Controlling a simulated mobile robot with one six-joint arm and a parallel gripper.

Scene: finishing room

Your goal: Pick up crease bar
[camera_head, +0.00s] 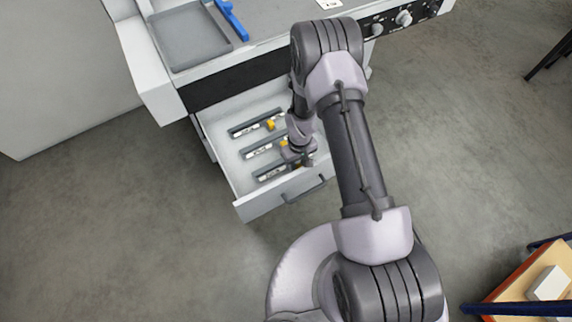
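Several dark bars with white labels lie side by side in an open drawer (225,160): a far bar (245,130), a middle bar (256,150) and a near bar (270,173). Yellow parts show beside them. The labels are too small to read, so I cannot tell which is the crease bar. My gripper (298,160) points down into the drawer at the right end of the near bar. It hides that end, and I cannot tell whether it touches the bar or whether its fingers are open or shut.
The drawer front with its handle (304,190) faces the open floor. Above the drawer is a machine with a grey tray (190,38), a blue part (232,18) and knobs (404,18). A wooden-topped table (515,285) stands at the lower right.

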